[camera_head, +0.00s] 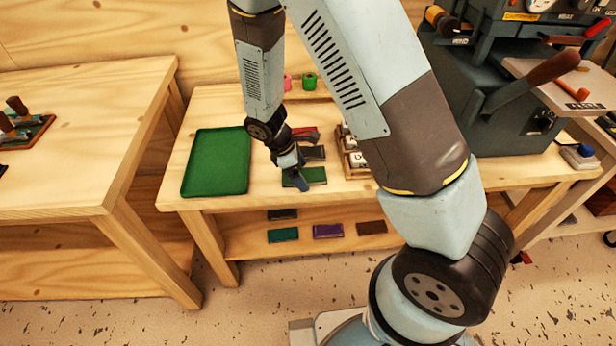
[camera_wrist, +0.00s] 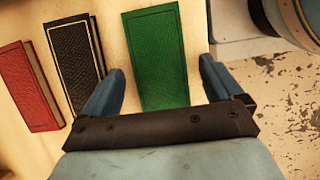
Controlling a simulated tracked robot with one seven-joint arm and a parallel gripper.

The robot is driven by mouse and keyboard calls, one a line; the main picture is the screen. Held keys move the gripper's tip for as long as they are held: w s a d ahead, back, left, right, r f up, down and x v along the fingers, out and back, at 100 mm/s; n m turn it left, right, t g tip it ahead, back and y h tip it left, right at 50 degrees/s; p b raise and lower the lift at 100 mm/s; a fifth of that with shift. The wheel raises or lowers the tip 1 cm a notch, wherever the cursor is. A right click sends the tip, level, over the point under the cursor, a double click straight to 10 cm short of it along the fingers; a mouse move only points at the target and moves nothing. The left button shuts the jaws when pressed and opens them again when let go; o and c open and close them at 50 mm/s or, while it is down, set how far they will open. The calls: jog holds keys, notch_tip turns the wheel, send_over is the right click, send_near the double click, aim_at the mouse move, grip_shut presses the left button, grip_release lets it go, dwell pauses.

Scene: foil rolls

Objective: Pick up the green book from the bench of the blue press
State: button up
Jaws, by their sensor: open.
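The green book (camera_head: 314,176) lies flat on the wooden bench near its front edge, with a dark press standing at the bench's right end. In the wrist view the green book (camera_wrist: 157,58) shows between the two blue fingers, its lower end hidden behind my gripper. My gripper (camera_head: 302,184) is open and empty, pointing down over the book's left part in the head view. In the wrist view my gripper (camera_wrist: 158,85) has one finger on each side of the book. I cannot tell its exact height above the book.
A black book (camera_wrist: 76,60) and a red book (camera_wrist: 30,85) lie beside the green one. A green tray (camera_head: 217,163) lies to the left. A wooden box (camera_head: 352,160) of white items stands to the right. A lower shelf holds several books, including a purple one (camera_head: 328,231).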

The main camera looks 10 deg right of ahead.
jog(key=shift+c, duration=0.2)
jog(key=c, duration=1.1)
jog(key=shift+c, duration=0.2)
jog(key=shift+r, duration=0.1)
